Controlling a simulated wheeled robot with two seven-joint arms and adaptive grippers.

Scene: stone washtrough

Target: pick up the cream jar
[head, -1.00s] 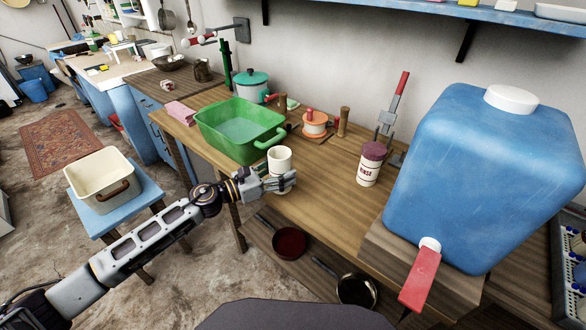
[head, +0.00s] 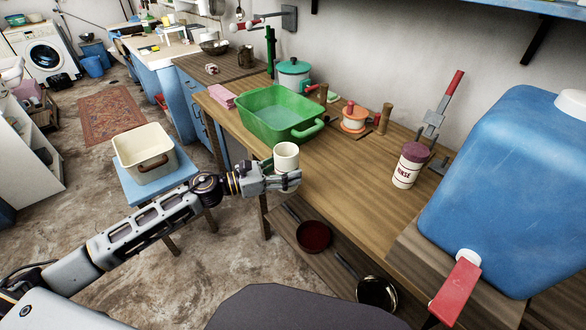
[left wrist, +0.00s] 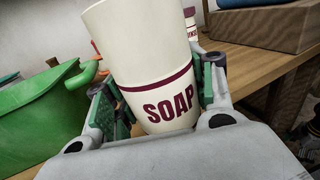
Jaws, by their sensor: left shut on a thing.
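The cream jar (head: 286,157) is a pale cup-shaped vessel; the left wrist view shows it large (left wrist: 150,55), with a maroon band and the word SOAP. My left gripper (head: 285,181) is shut on it, with one finger on each side in the left wrist view (left wrist: 160,100). The jar is close to upright, tilted a little in the wrist view. In the head view it overlaps the front edge of the wooden table (head: 345,190); its underside is hidden by the gripper. My right gripper is not in view.
A green basin (head: 262,122) stands just behind the jar. A RINSE jar (head: 406,172) with a maroon lid and a big blue water container (head: 500,190) stand to the right. A cream tub (head: 130,148) sits on a blue stool at left. Pans lie on the lower shelf.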

